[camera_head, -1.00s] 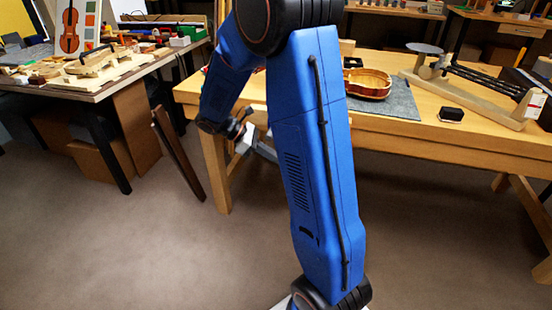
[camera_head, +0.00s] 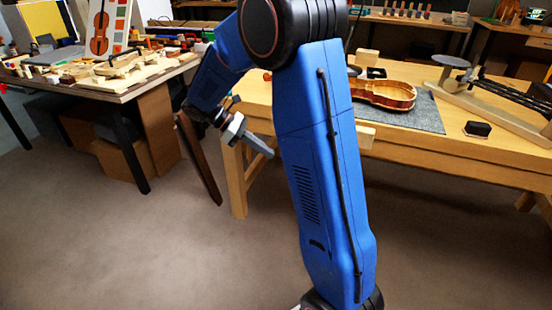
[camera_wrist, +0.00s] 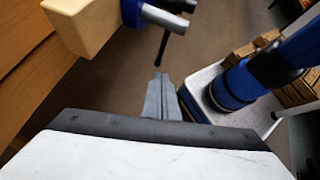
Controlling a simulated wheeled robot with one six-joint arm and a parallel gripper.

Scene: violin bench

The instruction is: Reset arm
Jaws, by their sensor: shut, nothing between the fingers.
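My blue arm stands across the middle of the head view. My gripper (camera_head: 268,152) is shut and empty, in open air in front of the near workbench's left leg. Its grey fingers point right and slightly down in that view. In the wrist view the closed fingers (camera_wrist: 160,92) show over bare floor, with nothing between them. Part of the workbench behind the upper arm is hidden.
The near workbench (camera_head: 480,165) bears a violin body (camera_head: 385,93) on a grey mat and a small black box (camera_head: 477,129). A wooden block (camera_wrist: 90,22) is near the gripper in the wrist view. A tool-covered table (camera_head: 140,85) stands left. The front floor is clear.

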